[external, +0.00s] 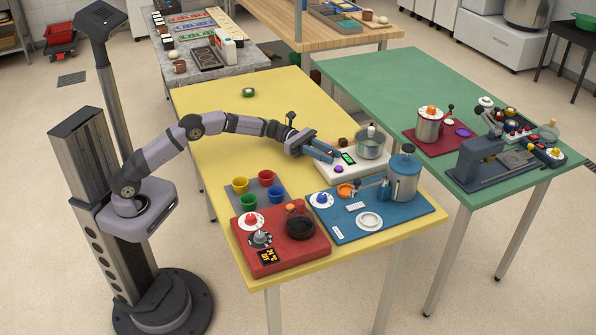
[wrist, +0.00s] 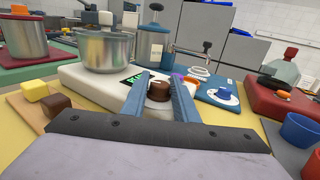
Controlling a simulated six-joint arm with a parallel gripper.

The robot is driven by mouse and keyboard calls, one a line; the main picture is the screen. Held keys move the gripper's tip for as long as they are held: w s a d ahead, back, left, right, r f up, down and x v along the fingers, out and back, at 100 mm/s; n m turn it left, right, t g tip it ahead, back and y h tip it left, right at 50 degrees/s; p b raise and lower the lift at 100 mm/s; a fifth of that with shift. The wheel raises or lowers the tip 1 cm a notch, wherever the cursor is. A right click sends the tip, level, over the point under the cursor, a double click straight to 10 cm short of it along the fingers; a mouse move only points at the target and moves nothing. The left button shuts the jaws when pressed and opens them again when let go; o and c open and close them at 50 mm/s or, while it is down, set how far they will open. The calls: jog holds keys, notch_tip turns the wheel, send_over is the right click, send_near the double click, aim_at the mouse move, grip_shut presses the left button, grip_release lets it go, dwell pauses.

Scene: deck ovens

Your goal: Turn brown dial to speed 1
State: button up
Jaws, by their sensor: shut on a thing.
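The brown dial (wrist: 158,91) is on the front of a white appliance base (wrist: 95,78), with a pale marker on its top. My gripper (wrist: 160,88) has its two blue fingers around the dial, one on each side, and is shut on it. In the external view my gripper (external: 328,154) reaches the front left of the white base (external: 352,169); the dial is not clearly seen there. A dark display with green characters (external: 348,157) sits beside the dial. The left finger partly covers it in the wrist view, and its reading is too small to tell.
A metal pot (external: 372,142) stands on the white base. A blue machine (external: 405,180) with a blue-knobbed dial (external: 322,200) stands close in front. Colored cups (external: 267,178) and a red appliance (external: 275,247) are nearer. The yellow table's far left (external: 235,115) is mostly clear.

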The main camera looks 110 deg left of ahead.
jog(key=shift+r, duration=0.1)
jog(key=o, duration=1.1)
jog(key=shift+c, duration=0.2)
jog(key=shift+v, duration=3.65)
jog(key=shift+d+r, duration=0.1)
jog(key=shift+d, duration=0.05)
